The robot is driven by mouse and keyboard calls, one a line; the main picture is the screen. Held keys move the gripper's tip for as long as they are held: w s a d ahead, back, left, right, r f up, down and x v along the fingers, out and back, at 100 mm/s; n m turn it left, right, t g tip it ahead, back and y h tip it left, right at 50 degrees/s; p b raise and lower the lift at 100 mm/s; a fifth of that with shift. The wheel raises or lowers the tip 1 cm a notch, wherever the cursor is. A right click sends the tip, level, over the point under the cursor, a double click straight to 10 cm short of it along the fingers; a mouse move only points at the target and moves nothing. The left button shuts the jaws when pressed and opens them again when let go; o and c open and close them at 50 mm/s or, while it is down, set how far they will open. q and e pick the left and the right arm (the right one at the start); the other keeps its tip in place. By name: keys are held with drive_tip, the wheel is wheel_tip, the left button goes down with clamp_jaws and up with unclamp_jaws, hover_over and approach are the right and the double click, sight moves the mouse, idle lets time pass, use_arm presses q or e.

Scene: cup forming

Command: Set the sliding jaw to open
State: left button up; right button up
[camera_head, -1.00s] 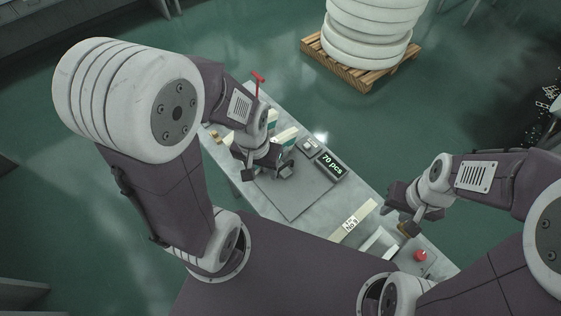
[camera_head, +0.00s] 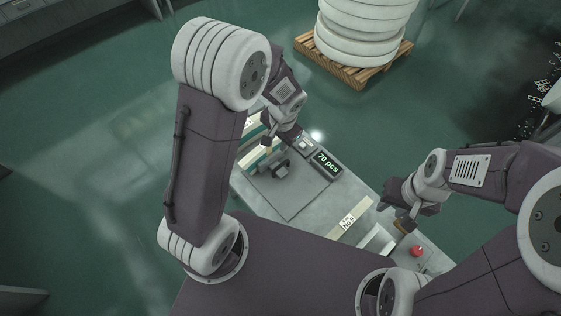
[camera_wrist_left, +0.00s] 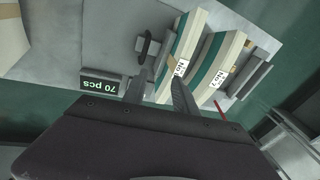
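A dark block with a raised knob (camera_head: 275,167), possibly the sliding jaw, sits on a grey plate beside green-and-cream strips. It also shows in the left wrist view (camera_wrist_left: 148,46), in front of the fingers. My left gripper (camera_head: 284,140) is above the table's far end, by the strips. In the left wrist view its two fingers (camera_wrist_left: 160,94) are apart with nothing seen between them. They do not appear to touch the dark block. My right gripper (camera_head: 396,213) hangs near the table's right end; its fingertips are too small to judge.
A "70 pcs" display (camera_head: 325,163) stands at the table's back edge. Labelled green-and-cream strips (camera_wrist_left: 185,60) lie beside the dark block. A red button (camera_head: 417,251) is at the table's right end. A bare grey plate (camera_head: 290,198) fills the middle.

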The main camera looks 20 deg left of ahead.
sight(281, 165)
use_arm(q)
drive_tip(key=shift+m+g, duration=0.4)
drive_tip(key=shift+m, duration=0.3)
drive_tip(key=f, duration=0.8)
drive_tip(key=d+f+b, duration=0.1)
drive_tip(key=f, duration=0.4)
drive_tip(key=shift+s+d, duration=0.1)
drive_tip(key=shift+s, duration=0.1)
clamp_jaws()
drive_tip(key=shift+r, duration=0.1)
